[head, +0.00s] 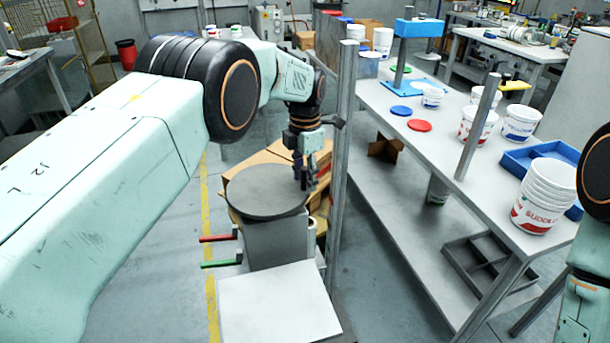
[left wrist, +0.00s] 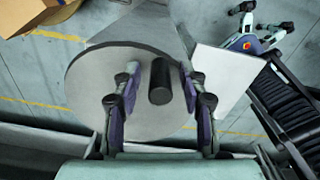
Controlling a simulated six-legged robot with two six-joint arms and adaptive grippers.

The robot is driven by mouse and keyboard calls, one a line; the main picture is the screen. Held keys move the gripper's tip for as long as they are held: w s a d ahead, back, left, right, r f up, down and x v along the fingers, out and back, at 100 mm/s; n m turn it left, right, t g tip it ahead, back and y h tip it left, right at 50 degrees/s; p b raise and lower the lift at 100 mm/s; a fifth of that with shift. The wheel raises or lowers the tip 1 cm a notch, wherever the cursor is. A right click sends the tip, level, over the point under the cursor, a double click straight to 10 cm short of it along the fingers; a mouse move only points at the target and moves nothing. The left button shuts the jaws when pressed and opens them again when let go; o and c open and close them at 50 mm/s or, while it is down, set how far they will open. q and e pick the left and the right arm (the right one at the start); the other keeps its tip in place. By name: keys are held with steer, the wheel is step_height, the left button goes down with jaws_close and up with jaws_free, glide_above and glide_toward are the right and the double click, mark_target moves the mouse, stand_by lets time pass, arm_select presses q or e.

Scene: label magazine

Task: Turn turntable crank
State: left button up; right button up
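The turntable is a grey round disc (head: 266,192) on a grey pedestal (head: 278,245). In the left wrist view the disc (left wrist: 88,95) fills the middle, and a black cylindrical crank knob (left wrist: 160,82) stands near its edge. My left gripper (head: 308,178) is at the right edge of the disc in the head view. In the left wrist view its fingers (left wrist: 160,88) are open on either side of the knob, with a visible gap on each side. The gripper hides the knob in the head view. My right gripper is out of view; only part of its arm shows.
A red lever (head: 218,238) and a green lever (head: 220,263) stick out left of the pedestal. A white panel (head: 275,305) lies in front. A metal post (head: 342,150) and a workbench (head: 430,150) with tubs stand close on the right. Cardboard boxes (head: 268,153) are behind the disc.

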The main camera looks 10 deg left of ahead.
arm_select(q)
steer(key=shift+w+d, duration=0.1)
steer(key=shift+r, duration=0.3)
step_height(320, 180, up, 11)
steer(key=shift+r, duration=0.2)
stand_by(0.3)
